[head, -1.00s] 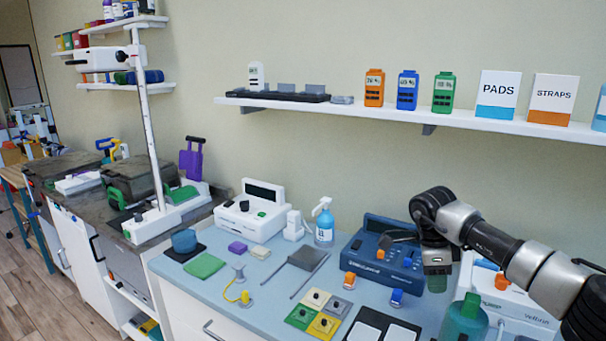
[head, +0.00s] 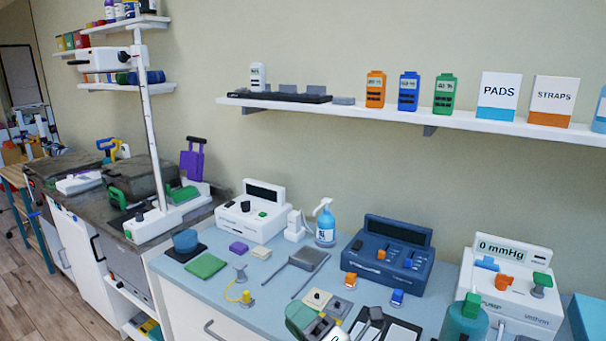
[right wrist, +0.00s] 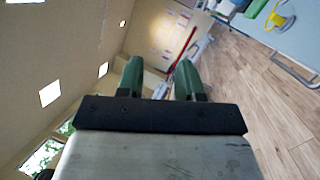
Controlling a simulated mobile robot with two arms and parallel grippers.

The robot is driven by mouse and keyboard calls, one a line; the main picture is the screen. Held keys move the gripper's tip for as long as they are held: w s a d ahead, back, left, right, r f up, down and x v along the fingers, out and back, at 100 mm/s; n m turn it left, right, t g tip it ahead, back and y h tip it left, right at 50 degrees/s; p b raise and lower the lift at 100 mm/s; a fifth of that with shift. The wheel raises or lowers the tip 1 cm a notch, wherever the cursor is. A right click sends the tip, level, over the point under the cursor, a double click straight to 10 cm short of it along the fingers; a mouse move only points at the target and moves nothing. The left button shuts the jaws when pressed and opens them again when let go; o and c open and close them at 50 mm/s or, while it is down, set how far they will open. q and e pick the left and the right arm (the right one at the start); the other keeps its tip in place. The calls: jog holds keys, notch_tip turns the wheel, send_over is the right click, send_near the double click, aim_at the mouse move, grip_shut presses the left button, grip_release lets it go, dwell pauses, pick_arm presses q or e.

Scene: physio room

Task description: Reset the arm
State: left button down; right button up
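My right gripper (head: 308,323) is low at the bottom edge of the head view, in front of the pads with knobs, which it partly covers. The right wrist view shows its two green fingers (right wrist: 160,78) spread apart with nothing between them. The fingers point past the counter front, with wooden floor and wall beyond. Most of my right arm is out of the head view. My left gripper is not in view.
The blue counter (head: 215,291) holds a yellow-corded piece (head: 242,298), a spray bottle (head: 325,226), a blue console (head: 385,256) and a white 0 mmHg unit (head: 508,292). A teal-green cylinder (head: 464,323) stands at the front right. Wooden floor (right wrist: 270,105) is open beside the counter.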

jog(key=s+d+f+m+g+h, duration=0.1)
jog(key=s+d+f+m+h, duration=0.3)
jog(key=d+f+m+h, duration=0.5)
jog(key=s+d+f+m+h, duration=0.45)
jog(key=d+m+h, duration=0.3)
jog(key=m, duration=0.65)
jog(key=s+d+f+m+g, duration=0.3)
jog(key=s+g, duration=0.2)
jog(key=s, duration=0.5)
jog(key=s+d+f+m+g, duration=0.25)
jog(key=s+g, duration=0.25)
jog(key=s, duration=0.5)
notch_tip(320, 180, down, 25)
jog(key=g, duration=0.1)
jog(key=s+d+f+g, duration=0.1)
jog(key=s+d+f, duration=0.1)
jog(key=s+f, duration=1.4)
jog(key=shift+s+d+f, duration=0.2)
jog(key=shift+s+f, duration=0.1)
jog(key=shift+f, duration=0.55)
